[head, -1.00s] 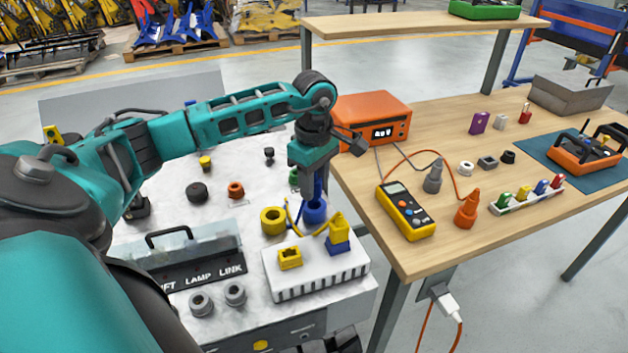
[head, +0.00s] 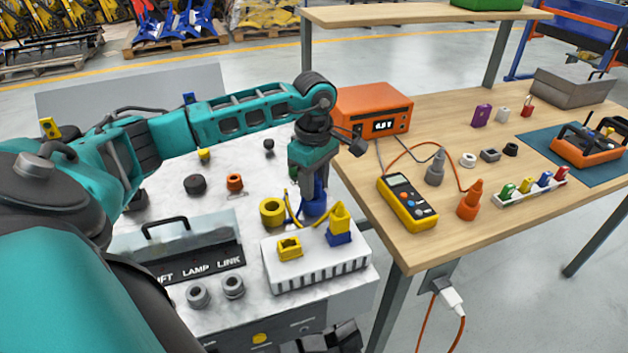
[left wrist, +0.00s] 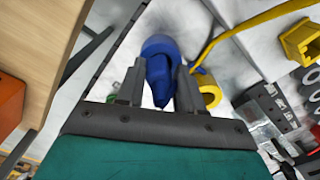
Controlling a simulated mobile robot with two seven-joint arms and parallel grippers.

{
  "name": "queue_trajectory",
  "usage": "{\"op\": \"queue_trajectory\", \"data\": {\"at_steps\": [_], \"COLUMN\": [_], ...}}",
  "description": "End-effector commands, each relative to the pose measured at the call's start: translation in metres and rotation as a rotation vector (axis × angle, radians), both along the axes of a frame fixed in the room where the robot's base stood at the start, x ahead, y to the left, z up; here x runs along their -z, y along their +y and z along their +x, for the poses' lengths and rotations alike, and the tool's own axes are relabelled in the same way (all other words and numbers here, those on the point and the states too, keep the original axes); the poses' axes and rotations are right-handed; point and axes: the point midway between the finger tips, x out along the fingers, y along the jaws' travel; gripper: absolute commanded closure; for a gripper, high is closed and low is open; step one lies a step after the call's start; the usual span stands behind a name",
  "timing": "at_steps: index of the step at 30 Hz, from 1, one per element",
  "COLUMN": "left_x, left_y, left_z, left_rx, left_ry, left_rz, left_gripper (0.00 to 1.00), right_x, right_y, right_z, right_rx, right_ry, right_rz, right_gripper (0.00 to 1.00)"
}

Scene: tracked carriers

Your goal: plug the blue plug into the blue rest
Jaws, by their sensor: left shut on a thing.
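My left gripper (head: 314,182) is shut on the blue plug (head: 319,191) and points down over the blue rest (head: 314,208). The rest is a round blue collar at the right edge of the white-topped carrier. The plug's lower end meets the collar in the head view; how deep it sits is hidden. In the left wrist view the plug (left wrist: 160,75) stands between the two fingers (left wrist: 158,88), with the rounded blue rest (left wrist: 160,45) right behind it. My right gripper is not in view.
A yellow ring (head: 272,211) stands close left of the blue rest. A yellow cable runs nearby. The wooden bench (head: 420,255) edge is close on the right.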

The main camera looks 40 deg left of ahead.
Motion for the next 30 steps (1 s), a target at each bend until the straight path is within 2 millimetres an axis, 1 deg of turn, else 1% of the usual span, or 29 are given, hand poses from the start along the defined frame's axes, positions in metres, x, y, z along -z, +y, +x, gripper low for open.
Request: {"op": "queue_trajectory", "data": {"at_steps": [2, 3, 12, 23, 24, 25, 27, 30], "left_x": [0.003, 0.002, 0.002, 0.002, 0.002, 0.000, -0.017, -0.041], "left_y": [0.000, 0.000, 0.000, 0.000, 0.000, 0.000, 0.001, 0.000], "left_z": [0.000, 0.000, 0.000, 0.000, 0.000, 0.000, 0.001, 0.001], "left_rx": [0.000, 0.000, 0.000, 0.000, 0.000, 0.000, 0.000, 0.001], "left_ry": [0.000, 0.000, 0.000, 0.000, 0.000, -0.001, -0.007, -0.007], "left_rz": [0.000, 0.000, 0.000, 0.000, 0.000, 0.000, 0.001, 0.001], "left_gripper": [0.93, 0.62, 0.34, 0.34, 0.34, 0.34, 0.34, 0.34], "right_x": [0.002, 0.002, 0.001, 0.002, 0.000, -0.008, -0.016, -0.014], "right_y": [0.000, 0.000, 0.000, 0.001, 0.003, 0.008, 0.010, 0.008], "right_z": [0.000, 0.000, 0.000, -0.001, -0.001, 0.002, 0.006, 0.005], "right_rx": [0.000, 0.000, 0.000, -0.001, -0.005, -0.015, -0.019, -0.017], "right_ry": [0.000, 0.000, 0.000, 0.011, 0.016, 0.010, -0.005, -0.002], "right_rz": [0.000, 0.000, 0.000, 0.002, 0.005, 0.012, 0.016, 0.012], "right_gripper": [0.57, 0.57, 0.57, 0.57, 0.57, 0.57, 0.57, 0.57]}}
